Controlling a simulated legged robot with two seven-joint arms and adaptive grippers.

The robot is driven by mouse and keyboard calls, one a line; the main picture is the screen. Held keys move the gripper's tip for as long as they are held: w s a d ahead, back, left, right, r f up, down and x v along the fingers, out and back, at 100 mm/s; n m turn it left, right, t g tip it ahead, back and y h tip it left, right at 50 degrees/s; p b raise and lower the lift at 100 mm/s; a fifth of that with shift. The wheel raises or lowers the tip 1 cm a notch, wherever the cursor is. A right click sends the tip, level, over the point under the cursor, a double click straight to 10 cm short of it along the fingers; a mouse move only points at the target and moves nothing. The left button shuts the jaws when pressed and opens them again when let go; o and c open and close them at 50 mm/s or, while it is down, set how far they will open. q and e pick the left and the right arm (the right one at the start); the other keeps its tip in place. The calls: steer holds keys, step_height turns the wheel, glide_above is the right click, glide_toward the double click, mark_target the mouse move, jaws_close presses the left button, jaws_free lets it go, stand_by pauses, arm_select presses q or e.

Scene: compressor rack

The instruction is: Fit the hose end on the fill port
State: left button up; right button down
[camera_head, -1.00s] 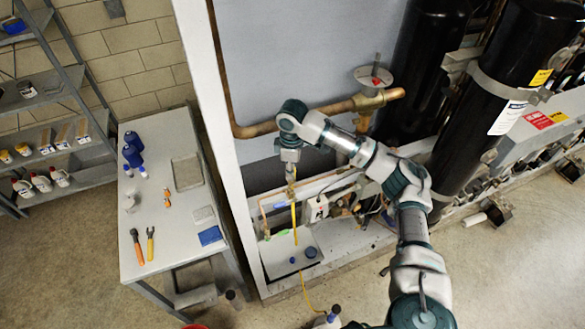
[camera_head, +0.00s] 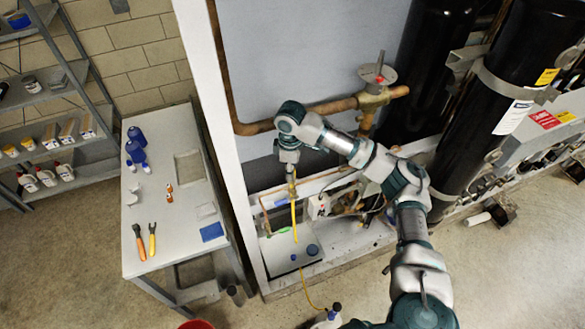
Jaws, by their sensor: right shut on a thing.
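My right gripper (camera_head: 291,178) points down inside the rack opening, at the end of my bent right arm. It is shut on the upper end of the yellow hose (camera_head: 294,222).
A copper pipe with a valve (camera_head: 377,92) crosses behind my arm. Black cylinders (camera_head: 497,110) stand at the right. A grey table (camera_head: 185,232) at the left holds blue bottles (camera_head: 136,145) and pliers (camera_head: 152,240). The rack's white post (camera_head: 215,110) stands between.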

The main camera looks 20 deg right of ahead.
stand_by(0.3)
steer(key=shift+d+f, duration=0.15)
steer(key=shift+f, duration=0.35)
stand_by(0.5)
steer(key=shift+c, duration=2.3)
jaws_free()
steer(key=shift+r, duration=4.05)
